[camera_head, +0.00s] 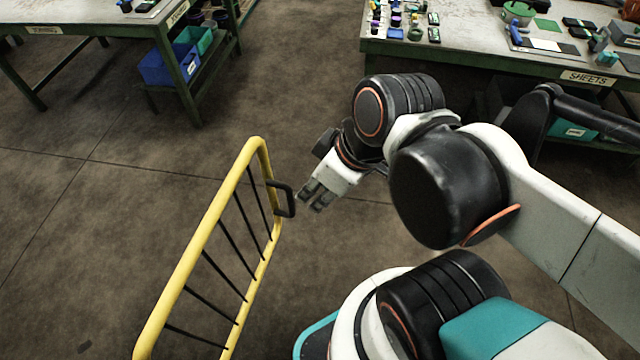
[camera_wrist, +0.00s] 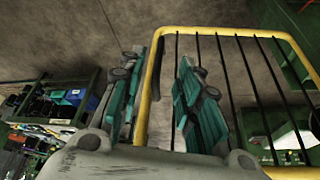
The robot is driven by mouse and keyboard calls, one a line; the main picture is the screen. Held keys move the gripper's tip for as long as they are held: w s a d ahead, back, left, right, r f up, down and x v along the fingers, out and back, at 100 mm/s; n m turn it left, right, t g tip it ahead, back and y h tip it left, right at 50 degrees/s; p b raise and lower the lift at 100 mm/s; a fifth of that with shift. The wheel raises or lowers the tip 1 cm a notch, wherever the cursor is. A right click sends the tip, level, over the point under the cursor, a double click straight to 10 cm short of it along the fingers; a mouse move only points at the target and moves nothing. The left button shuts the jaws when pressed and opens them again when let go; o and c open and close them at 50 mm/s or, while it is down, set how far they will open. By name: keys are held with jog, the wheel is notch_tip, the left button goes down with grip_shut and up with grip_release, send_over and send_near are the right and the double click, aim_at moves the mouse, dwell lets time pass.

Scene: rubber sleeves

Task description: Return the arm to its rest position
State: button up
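My gripper (camera_head: 309,201) is at the end of my folded arm, near the middle of the head view. Its fingers point down and left toward a yellow-framed rack (camera_head: 207,225) with black bars. The fingertips are close to the black handle (camera_head: 288,198) on the rack's right side; I cannot tell whether they touch it. In the wrist view the two teal and black fingers (camera_wrist: 160,58) stand apart, with no held object visible. The yellow rail (camera_wrist: 150,85) shows between them in that view.
A workbench (camera_head: 455,58) with many small parts and a "SHEETS" label stands at the back right. Another bench (camera_head: 75,25) is at the back left, with a blue bin (camera_head: 168,66) on its lower shelf. The concrete floor (camera_head: 290,75) between them is clear.

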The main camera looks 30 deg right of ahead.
dwell(0.3)
jog(key=w+d+r+m+t+h+b, duration=0.1)
jog(key=w+d+r+m+t+h, duration=0.1)
jog(key=w, duration=0.5)
notch_tip(320, 180, up, 3)
jog(key=m+t, duration=0.1)
jog(key=m, duration=0.2)
jog(key=shift+w+d+f+m, duration=0.2)
jog(key=shift+w+d+m, duration=0.05)
jog(key=shift+m, duration=0.15)
dwell(0.7)
